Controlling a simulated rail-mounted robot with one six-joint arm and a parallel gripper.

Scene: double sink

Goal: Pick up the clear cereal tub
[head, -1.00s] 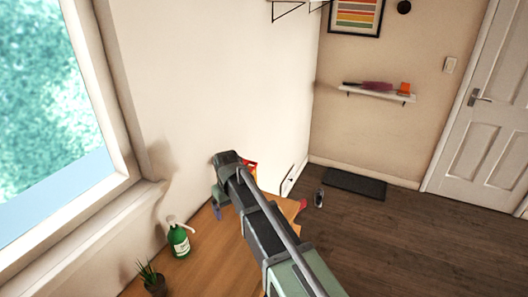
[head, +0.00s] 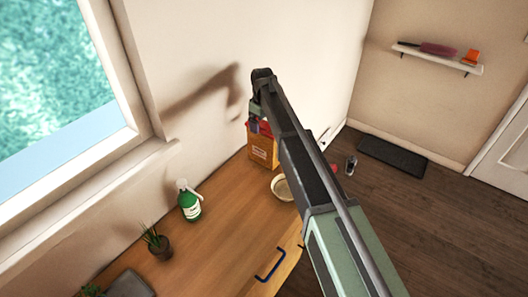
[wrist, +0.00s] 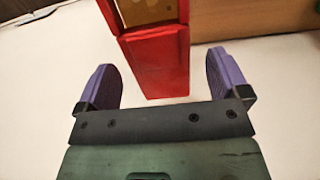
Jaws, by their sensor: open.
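A tub with a red top and an orange-brown body with a pale label, apparently the cereal tub (head: 262,152), stands at the far end of the wooden counter near the wall. My arm hides part of it. In the wrist view its red part (wrist: 156,62) shows between my gripper's fingers, with the brown body at the top edge. My gripper (wrist: 160,68) is open, with a purple finger on each side and gaps to the red part. In the head view my gripper (head: 256,116) is at the tub's top, mostly hidden by my arm.
A cream bowl (head: 283,187) sits close to the tub, partly behind my arm. A green pump bottle (head: 189,202) and a potted plant (head: 157,243) stand along the window side. A blue handle (head: 270,266) is at the counter's front edge. The middle counter is clear.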

